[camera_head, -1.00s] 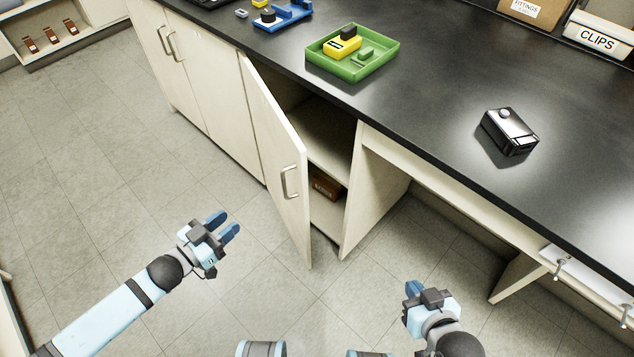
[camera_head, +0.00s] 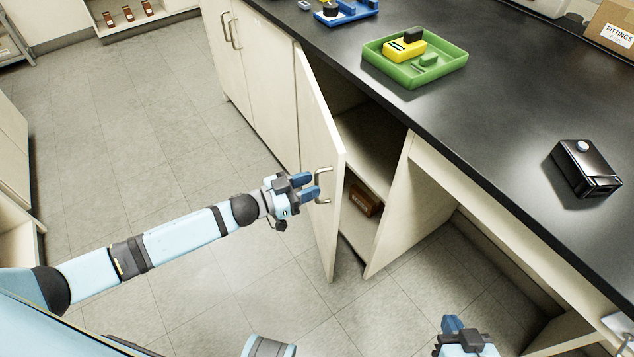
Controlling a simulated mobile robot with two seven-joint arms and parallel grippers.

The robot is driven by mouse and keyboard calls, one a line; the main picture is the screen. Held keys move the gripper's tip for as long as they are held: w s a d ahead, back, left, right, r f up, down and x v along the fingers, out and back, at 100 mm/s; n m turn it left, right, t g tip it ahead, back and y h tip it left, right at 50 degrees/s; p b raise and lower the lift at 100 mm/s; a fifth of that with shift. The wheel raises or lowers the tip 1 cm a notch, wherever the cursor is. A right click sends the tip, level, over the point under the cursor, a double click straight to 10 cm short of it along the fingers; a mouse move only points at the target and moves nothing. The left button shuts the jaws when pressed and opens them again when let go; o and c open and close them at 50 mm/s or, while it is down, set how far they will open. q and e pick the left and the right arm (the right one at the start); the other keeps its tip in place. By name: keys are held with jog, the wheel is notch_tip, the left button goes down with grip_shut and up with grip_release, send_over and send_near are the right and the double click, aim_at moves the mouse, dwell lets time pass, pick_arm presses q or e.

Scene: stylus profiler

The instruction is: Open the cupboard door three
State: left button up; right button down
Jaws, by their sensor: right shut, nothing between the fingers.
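The cupboard door (camera_head: 318,150) in the middle is a cream panel standing part way open, with the shelves behind it showing. Its metal bar handle (camera_head: 329,186) is on the outer face near the free edge. My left gripper (camera_head: 315,185) is at this handle, its two blue fingers apart and pointing at it. I cannot tell whether the fingers touch the handle or reach around it. My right gripper (camera_head: 453,323) is low at the bottom edge, away from the door, shut and empty.
Shut cupboard doors (camera_head: 262,75) stand to the left of the open one. The black worktop (camera_head: 490,120) above carries a green tray (camera_head: 440,75) and a black device (camera_head: 586,168). A brown box (camera_head: 364,198) sits inside the cupboard. The floor (camera_head: 160,160) at left is clear.

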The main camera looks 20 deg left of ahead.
pick_arm(q)
jog(key=shift+x, duration=1.3)
grip_shut()
jog(key=shift+a, duration=0.1)
